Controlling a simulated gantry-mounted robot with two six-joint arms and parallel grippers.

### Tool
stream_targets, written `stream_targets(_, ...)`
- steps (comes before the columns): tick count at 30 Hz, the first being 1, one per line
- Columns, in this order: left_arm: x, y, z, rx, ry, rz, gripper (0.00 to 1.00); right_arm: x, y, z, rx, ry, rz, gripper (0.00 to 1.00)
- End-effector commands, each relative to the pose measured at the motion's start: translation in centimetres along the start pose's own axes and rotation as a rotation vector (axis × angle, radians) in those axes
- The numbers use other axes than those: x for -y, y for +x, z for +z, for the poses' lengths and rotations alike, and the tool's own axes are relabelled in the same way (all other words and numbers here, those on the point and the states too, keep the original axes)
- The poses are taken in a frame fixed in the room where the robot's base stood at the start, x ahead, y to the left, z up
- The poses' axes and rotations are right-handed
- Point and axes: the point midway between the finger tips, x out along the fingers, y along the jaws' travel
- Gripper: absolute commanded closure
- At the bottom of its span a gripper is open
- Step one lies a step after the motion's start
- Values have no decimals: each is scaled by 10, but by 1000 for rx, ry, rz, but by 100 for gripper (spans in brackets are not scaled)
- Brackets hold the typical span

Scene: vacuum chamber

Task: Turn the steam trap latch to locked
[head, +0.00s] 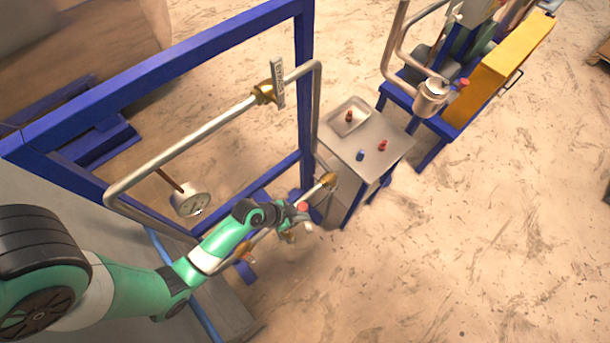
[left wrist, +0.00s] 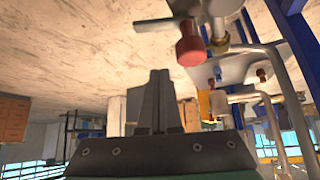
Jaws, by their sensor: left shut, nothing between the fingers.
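I cannot tell for sure which fitting is the steam trap latch. A red knob (head: 303,207) sits on the lower pipe beside my left gripper. A red knob on a metal fitting shows large in the left wrist view (left wrist: 190,45), above and right of the fingers. A brass fitting (head: 328,180) is on the same pipe. My left gripper (head: 288,234) is close to this lower pipe, and its contact with it cannot be told. Its fingers (left wrist: 157,95) are together and empty. My right gripper is not in view.
A blue frame (head: 303,100) carries an upper pipe with a brass valve (head: 264,91), a grey labelled plate (head: 278,84) and a round gauge (head: 190,203). A grey table (head: 390,150) holds a tray (head: 335,118) and small red and blue parts. Open floor lies at the right.

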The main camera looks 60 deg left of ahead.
Motion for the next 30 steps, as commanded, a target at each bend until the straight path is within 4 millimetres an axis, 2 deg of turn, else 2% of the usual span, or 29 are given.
stream_targets(5, 0, 18, 4, -2, 1, -1, 100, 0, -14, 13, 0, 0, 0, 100)
stream_targets(11, 0, 57, 4, -2, 0, -2, 100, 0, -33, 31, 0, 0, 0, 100)
stream_targets(18, 1, 107, 2, 0, 0, -2, 100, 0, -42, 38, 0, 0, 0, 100)
stream_targets(21, 1, 86, 15, 2, -7, -4, 100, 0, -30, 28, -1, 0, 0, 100)
stream_targets(24, 1, 79, 25, 1, -6, -5, 100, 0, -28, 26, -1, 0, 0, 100)
stream_targets(30, 1, 75, 32, -2, -2, -5, 100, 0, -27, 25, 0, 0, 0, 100)
